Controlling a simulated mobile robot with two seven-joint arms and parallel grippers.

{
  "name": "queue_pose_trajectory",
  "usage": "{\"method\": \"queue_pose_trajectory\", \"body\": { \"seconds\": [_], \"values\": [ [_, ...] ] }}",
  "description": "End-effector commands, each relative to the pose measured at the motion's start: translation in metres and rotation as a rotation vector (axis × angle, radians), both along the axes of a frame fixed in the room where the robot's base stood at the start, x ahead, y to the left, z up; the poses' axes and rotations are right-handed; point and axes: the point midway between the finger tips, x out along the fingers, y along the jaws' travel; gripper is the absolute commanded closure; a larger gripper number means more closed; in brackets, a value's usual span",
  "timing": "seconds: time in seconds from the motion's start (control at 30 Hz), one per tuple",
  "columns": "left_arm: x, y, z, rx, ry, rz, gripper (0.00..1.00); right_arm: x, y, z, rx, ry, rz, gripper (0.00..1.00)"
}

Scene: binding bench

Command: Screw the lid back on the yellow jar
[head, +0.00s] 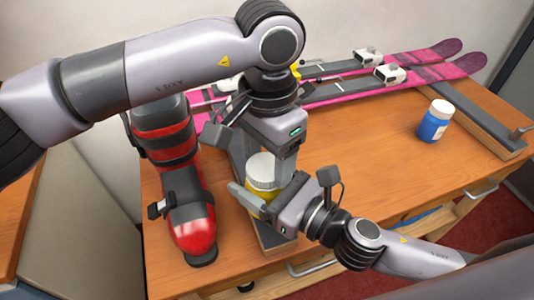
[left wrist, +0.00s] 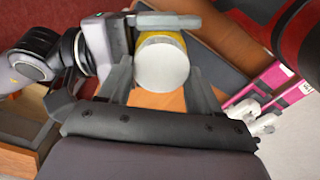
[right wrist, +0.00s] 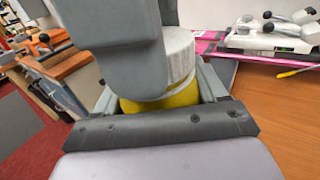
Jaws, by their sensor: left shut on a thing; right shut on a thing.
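The yellow jar (head: 251,205) stands near the bench's front edge, partly hidden by my grippers. My right gripper (head: 262,203) is shut around its yellow body, which shows low in the right wrist view (right wrist: 168,98). The white lid (head: 263,166) sits on top of the jar and looks level; its ribbed side shows in the right wrist view (right wrist: 181,55). My left gripper (head: 268,168) reaches down from above and is shut on the lid, whose round top faces the left wrist view (left wrist: 161,66). I cannot tell how tightly the lid is threaded.
A red and black ski boot (head: 190,215) stands close on the left. Pink skis (head: 420,62) lie along the back. A blue bottle with a white cap (head: 434,124) stands at the right. The bench top (head: 370,165) between bottle and jar is clear.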

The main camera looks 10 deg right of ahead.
Motion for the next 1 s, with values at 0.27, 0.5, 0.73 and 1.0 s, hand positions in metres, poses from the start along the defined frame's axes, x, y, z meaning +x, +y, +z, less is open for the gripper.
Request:
{"method": "queue_pose_trajectory", "body": {
  "seconds": [0.27, 0.5, 0.73, 1.0],
  "values": [
    [-0.0003, -0.0002, 0.0003, -0.001, 0.000, -0.148, 0.64, 0.0000, 0.0000, 0.0002, 0.000, 0.000, 0.000, 1.00],
    [-0.0003, -0.0003, 0.0005, -0.001, 0.000, -0.146, 0.30, 0.0000, 0.0000, 0.0000, 0.000, 0.000, 0.000, 1.00],
    [-0.0003, -0.0002, 0.0003, -0.001, 0.000, -0.144, 0.11, 0.0000, 0.0000, 0.0003, 0.000, 0.000, 0.000, 1.00],
    [0.0001, -0.0003, 0.0103, 0.000, -0.002, -0.144, 0.11, 0.0000, 0.0000, 0.0006, 0.001, -0.001, 0.000, 1.00]
  ]
}}
